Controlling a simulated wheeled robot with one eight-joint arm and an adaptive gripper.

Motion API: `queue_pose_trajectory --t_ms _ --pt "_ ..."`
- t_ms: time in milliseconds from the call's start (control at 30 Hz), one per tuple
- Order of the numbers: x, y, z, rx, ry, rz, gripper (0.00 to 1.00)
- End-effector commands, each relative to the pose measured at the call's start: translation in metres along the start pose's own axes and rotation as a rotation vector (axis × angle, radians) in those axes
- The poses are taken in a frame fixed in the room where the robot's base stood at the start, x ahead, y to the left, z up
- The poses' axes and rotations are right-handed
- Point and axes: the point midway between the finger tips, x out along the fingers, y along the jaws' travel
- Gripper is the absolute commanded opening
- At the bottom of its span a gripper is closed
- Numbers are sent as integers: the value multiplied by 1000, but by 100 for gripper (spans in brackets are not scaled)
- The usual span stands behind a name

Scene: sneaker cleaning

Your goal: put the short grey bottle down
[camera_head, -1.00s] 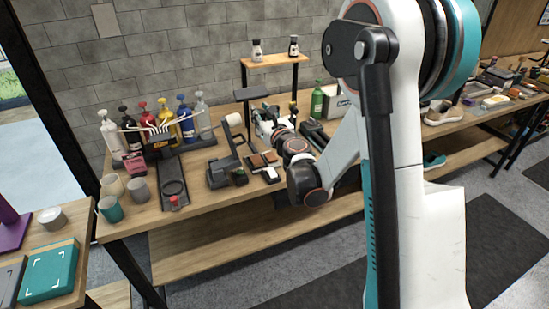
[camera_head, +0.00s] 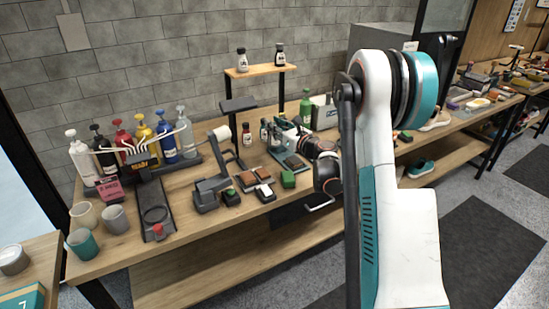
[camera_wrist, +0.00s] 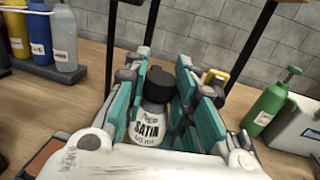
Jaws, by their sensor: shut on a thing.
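The short bottle (camera_wrist: 150,118), with a black cap, a pale body and a label reading "SATIN", is between my gripper's teal fingers in the wrist view. My gripper (camera_wrist: 160,76) is shut on it. The bottle looks about upright, and its lower part is hidden by the white gripper body. In the head view my gripper (camera_head: 273,130) is over the back middle of the wooden table (camera_head: 130,245), below the small raised shelf. I cannot tell whether the bottle's base touches the table.
A green bottle (camera_head: 305,108) stands just right of my gripper, near a grey box (camera_head: 325,115). The raised shelf (camera_head: 262,70) holds two small bottles. Several pump bottles (camera_head: 164,140) stand at the left.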

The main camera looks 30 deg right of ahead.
Motion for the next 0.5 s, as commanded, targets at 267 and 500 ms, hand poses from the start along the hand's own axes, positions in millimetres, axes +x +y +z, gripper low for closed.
queue_pose_trajectory --t_ms 267,500 --pt "0 0 -59 0 0 0 0" --pt "0 1 -72 0 0 0 0"
